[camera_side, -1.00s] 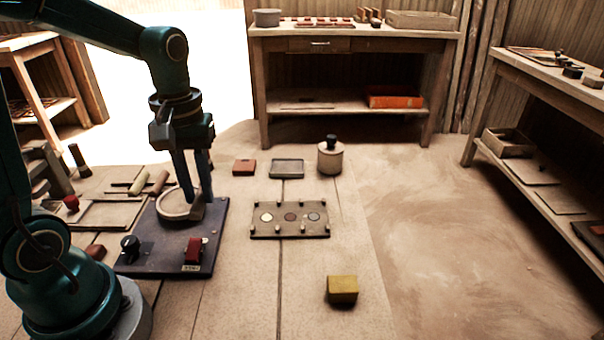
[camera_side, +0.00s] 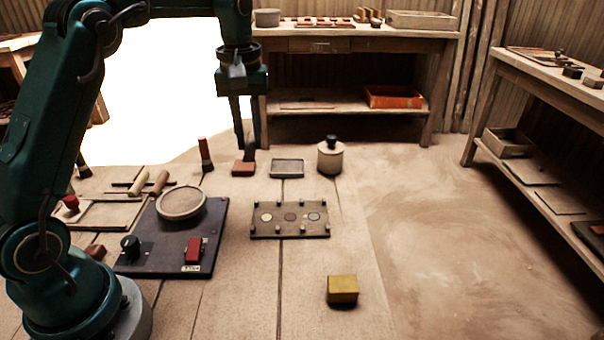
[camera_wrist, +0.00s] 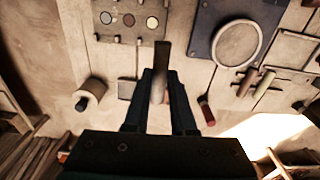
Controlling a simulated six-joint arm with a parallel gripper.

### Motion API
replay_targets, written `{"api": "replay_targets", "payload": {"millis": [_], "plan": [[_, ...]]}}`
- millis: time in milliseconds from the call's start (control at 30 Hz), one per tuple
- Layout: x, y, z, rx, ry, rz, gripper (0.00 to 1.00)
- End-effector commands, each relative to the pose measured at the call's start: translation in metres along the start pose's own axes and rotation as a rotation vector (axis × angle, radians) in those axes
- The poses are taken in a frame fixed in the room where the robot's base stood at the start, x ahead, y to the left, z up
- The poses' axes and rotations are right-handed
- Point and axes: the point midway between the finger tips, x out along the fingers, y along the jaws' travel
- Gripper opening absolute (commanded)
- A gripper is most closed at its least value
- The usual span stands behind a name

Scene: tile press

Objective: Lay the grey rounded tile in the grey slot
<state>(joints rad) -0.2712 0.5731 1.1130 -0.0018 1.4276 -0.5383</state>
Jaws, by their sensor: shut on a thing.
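My gripper (camera_side: 246,146) is raised above the floor near the red-brown block, with its fingers pointing down. It is shut on a slim dark grey-brown piece (camera_wrist: 163,56), seen nearly edge-on in the wrist view. I take it for the grey rounded tile; its full outline is hidden by the fingers. The dark slot plate (camera_side: 283,233) lies to the right of and nearer than my gripper in the side view. It has a row of pale, dark red-brown and grey round marks; the grey mark (camera_side: 314,217) is the right one. The plate is upper left in the wrist view.
A dark board (camera_side: 190,258) with a round pale dish (camera_side: 181,202), a black knob and a red part lies left of the plate. Around stand a red-brown block (camera_side: 243,168), grey tray (camera_side: 287,168), lidded jar (camera_side: 330,157), upright brush (camera_side: 205,152) and yellow block (camera_side: 342,289).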

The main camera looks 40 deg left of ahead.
Motion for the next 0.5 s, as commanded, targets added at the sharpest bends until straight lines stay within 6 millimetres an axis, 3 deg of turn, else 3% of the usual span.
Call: {"api": "replay_targets", "payload": {"millis": [267,500], "plan": [[0.023,0.019,0.004,0.028,-0.027,-0.015,0.00],[0.053,0.064,0.026,0.033,-0.027,-0.016,0.00]]}}
